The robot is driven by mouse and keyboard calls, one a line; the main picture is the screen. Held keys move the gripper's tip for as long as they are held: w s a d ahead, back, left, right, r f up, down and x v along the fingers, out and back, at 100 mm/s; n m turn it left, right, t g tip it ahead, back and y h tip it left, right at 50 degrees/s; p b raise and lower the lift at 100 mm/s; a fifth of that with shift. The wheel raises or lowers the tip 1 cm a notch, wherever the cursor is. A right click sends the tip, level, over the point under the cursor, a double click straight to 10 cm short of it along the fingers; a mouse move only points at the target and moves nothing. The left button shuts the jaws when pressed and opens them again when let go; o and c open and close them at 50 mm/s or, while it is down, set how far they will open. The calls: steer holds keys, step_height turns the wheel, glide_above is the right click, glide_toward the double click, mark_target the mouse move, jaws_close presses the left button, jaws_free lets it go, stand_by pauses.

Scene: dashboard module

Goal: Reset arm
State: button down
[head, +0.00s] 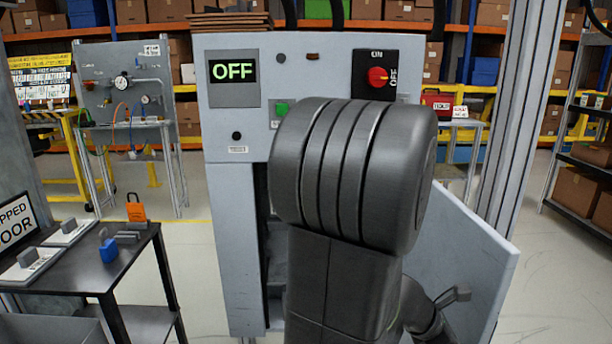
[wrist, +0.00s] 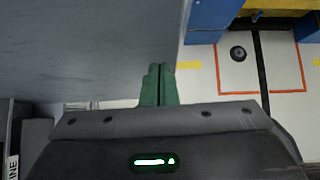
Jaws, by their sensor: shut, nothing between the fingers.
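My gripper (wrist: 159,85) shows in the wrist view as two green fingers pressed together, with nothing between them. A flat grey surface fills the upper left of that view, close beside the fingers; I cannot tell if they touch it. In the head view my dark arm covers the middle of the picture and hides the gripper. Behind the arm stands a grey cabinet (head: 228,180) with a lit OFF display (head: 233,71), a green button (head: 281,108) and a red rotary switch (head: 378,77) on a black plate. The cabinet's lower door (head: 465,255) stands open to the right.
A grey post (head: 515,130) rises at the right, before a shelf (head: 585,150). Floor shows between them.

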steer(key=w+a+m+g+p, duration=0.2)
steer(key=a+p, duration=0.2)
steer(key=a, duration=0.5)
steer(key=w+a+m+g+p, duration=0.2)
steer(key=a+p, duration=0.3)
steer(key=a, duration=0.5)
steer(key=shift+w+m+y, duration=0.3)
steer(key=shift+w+m, duration=0.2)
steer(key=shift+m, duration=0.1)
